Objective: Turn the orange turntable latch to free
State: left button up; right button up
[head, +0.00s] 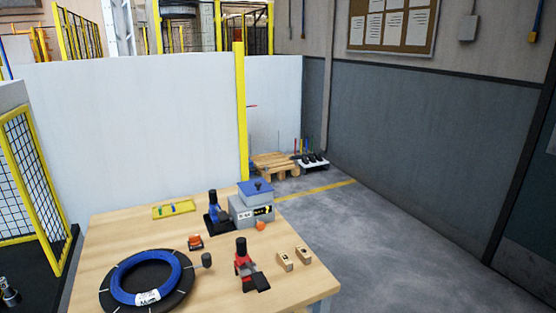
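A black turntable (182,294) with white marks lies at the table's front left. A blue coil (122,288) with a white label (148,297) lies on it. A dark knob (207,260) stands at the turntable's right edge. A small orange piece on a dark base (196,242), which looks like the latch, sits just behind the turntable; its exact position is too small to tell. My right gripper is out of view.
The wooden table (105,240) also carries a yellow tray (174,210), a blue clamp-like tool (213,206), a grey-blue machine (252,208), an orange knob (260,226), a red clamp-like tool (242,262) and two wooden blocks (285,262). Floor at right is clear.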

aim_at(195, 240)
jog(key=i+l+u, duration=0.15)
jog(key=u, duration=0.3)
jog(key=i+l+u, duration=0.3)
jog(key=u, duration=0.15)
jog(key=i+l+u, duration=0.2)
jog(key=u, duration=0.25)
jog(key=l, duration=0.1)
